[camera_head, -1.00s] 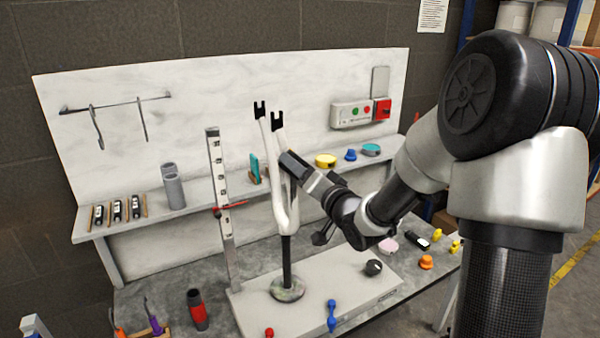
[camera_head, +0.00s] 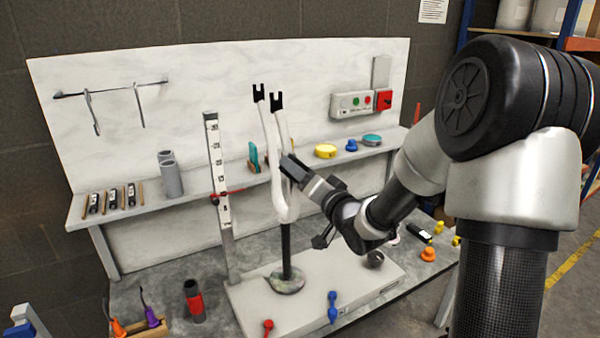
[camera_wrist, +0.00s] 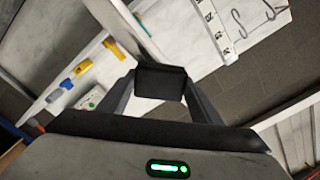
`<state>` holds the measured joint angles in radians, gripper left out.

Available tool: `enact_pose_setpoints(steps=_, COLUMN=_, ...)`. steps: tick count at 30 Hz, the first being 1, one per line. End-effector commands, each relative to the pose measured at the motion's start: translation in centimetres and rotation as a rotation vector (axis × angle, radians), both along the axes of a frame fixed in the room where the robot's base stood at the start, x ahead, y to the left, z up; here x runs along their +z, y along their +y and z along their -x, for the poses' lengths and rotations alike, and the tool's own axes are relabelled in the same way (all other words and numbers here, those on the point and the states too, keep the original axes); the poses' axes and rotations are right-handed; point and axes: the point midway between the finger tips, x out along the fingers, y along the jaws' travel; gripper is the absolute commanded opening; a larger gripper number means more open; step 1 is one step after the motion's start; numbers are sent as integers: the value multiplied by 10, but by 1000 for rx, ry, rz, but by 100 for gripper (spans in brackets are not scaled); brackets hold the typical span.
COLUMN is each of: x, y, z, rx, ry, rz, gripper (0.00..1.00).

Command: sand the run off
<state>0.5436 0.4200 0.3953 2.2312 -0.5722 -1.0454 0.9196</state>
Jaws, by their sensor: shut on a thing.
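The white fork (camera_head: 282,205) stands upright on a black post, its two legs pointing up with black tips. I cannot make out the run on its paint. My gripper (camera_head: 300,172) is beside the right leg, at mid-height. It is shut on a dark block (camera_wrist: 160,82), seen between the fingers in the wrist view. The block's end is at or very close to the leg; I cannot tell whether it touches. A white bar, probably a fork leg, shows behind the block in the wrist view (camera_wrist: 112,20).
A graduated upright (camera_head: 217,170) with a red pointer stands left of the fork. Small coloured items lie on the bench, including a blue one (camera_head: 332,308) and a red-black cylinder (camera_head: 194,300).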

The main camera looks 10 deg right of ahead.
Motion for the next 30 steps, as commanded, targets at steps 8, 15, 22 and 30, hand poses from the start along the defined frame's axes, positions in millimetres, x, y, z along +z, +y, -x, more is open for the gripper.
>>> enact_pose_setpoints(steps=8, x=-21, y=0, z=1, rx=-1, ry=-1, rz=1, gripper=40)
enact_pose_setpoints(steps=15, x=-34, y=0, z=0, rx=0, ry=0, rz=0, gripper=40)
enact_pose_setpoints(steps=22, x=-55, y=1, z=-1, rx=1, ry=1, rz=0, gripper=40)
enact_pose_setpoints(steps=30, x=-64, y=1, z=-2, rx=1, ry=3, rz=0, gripper=40)
